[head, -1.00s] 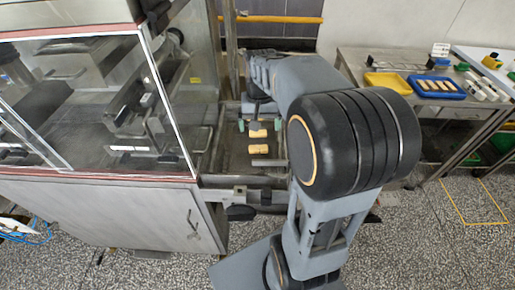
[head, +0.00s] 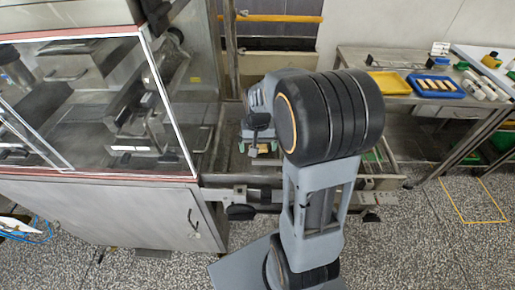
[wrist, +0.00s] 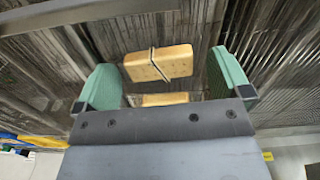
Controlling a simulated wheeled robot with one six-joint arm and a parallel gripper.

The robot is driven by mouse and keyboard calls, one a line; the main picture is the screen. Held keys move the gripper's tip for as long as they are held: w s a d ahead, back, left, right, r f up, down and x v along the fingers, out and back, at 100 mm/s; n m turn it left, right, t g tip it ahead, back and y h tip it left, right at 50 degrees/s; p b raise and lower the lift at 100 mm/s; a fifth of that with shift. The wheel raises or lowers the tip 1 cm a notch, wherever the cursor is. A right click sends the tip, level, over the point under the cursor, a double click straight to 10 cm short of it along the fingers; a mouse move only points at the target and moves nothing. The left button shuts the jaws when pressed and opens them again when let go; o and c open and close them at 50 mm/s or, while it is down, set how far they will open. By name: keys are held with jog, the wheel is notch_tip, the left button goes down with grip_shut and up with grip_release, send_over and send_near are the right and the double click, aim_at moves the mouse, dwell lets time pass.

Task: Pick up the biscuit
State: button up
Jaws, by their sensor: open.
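Two golden biscuits lie on the wire mesh. In the wrist view one biscuit (wrist: 176,62) shows whole, with a dark line across its middle, beyond and between the fingers. The other biscuit (wrist: 165,99) is nearer my gripper's body, which partly hides it. My gripper (wrist: 162,78) is open and empty, with one green fingertip on either side of the biscuits. I cannot tell its exact height above them. In the head view my gripper (head: 258,148) hangs over the mesh, and the arm hides nearly all of the biscuits.
A glass-sided machine (head: 100,110) stands close on the left. A metal rail (head: 240,181) runs along the near side of the mesh. At the right, a table holds a yellow tray (head: 389,83) and a blue tray (head: 437,95) with several pieces.

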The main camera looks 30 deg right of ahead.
jog(key=c, duration=0.8)
jog(key=shift+r, duration=0.15)
